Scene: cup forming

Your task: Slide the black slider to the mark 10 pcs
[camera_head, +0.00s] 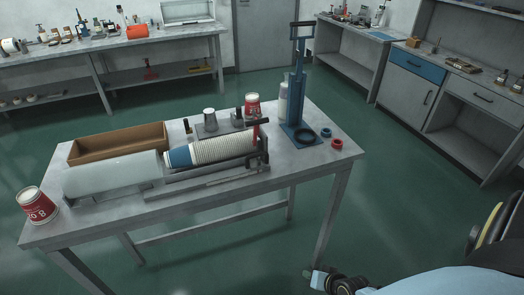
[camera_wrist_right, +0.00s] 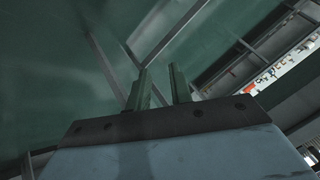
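The cup device (camera_head: 205,178) lies on the grey table, with a row of stacked white paper cups (camera_head: 225,148) and a blue end cup (camera_head: 180,157) along it. Dark parts (camera_head: 263,155) stand at its right end, below a red-topped post. A thin rod (camera_head: 238,180) runs along its front. I cannot tell which dark part is the black slider, and no 10 pcs mark is legible. My right gripper (camera_head: 313,276) is low in front of the table, apart from the device. Its two fingers (camera_wrist_right: 160,88) stand apart and empty in the wrist view. My left gripper is not in view.
The table (camera_head: 318,160) also bears a brown open box (camera_head: 118,143), a white roll (camera_head: 110,173), red-labelled tins (camera_head: 37,205) and a blue press (camera_head: 297,105) with rings beside it. The table's front edge and legs lie between my right gripper and the device.

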